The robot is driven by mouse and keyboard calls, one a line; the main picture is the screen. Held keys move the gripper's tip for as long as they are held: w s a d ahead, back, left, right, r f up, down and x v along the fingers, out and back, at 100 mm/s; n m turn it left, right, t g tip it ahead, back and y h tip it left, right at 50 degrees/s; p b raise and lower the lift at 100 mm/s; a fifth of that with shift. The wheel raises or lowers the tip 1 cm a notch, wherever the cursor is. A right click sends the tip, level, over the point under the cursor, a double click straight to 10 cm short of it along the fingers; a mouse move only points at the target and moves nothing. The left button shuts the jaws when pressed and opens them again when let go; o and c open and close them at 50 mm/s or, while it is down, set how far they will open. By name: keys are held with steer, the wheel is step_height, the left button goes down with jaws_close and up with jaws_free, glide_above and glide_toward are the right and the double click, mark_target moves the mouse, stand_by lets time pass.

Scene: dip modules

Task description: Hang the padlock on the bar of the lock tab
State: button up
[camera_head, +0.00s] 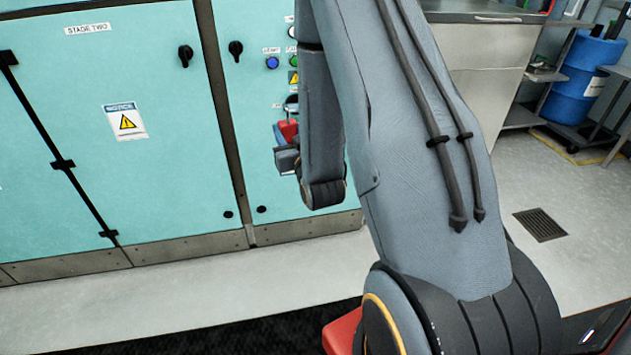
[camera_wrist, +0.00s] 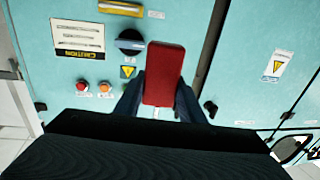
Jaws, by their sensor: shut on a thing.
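The red padlock (camera_wrist: 163,75) is held between the two dark fingers of my gripper (camera_wrist: 161,98) in the wrist view. Its red body faces the camera, and its shackle cannot be made out clearly. In the head view the padlock (camera_head: 288,130) shows as a small red patch at my gripper (camera_head: 286,152), in front of the teal cabinet (camera_head: 170,170), partly hidden by my arm. A black rotary handle (camera_wrist: 131,42) on the panel is just left of the padlock in the wrist view. I cannot make out the lock tab's bar.
The wrist view shows red and orange buttons (camera_wrist: 95,87), a caution label (camera_wrist: 78,38) and a yellow handle (camera_wrist: 121,8) on the panel. In the head view, black knobs (camera_head: 186,56) stick out of the cabinet. A blue drum (camera_head: 590,78) stands far right. Floor before the cabinet is clear.

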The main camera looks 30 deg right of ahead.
steer(key=s+d+f+m+h+b, duration=0.1)
steer(key=d+f+b, duration=0.3)
steer(key=f+b, duration=0.3)
steer(key=s+d+f+m+h+b, duration=0.1)
steer(key=d+f+b, duration=0.3)
steer(key=f+b, duration=0.3)
steer(key=f+b+x, duration=0.2)
steer(key=b+x, duration=0.2)
steer(key=x, duration=1.2)
steer(key=shift+d+f, duration=0.15)
steer(key=shift+d, duration=0.25)
stand_by(0.4)
steer(key=o, duration=1.2)
steer(key=shift+s, duration=0.15)
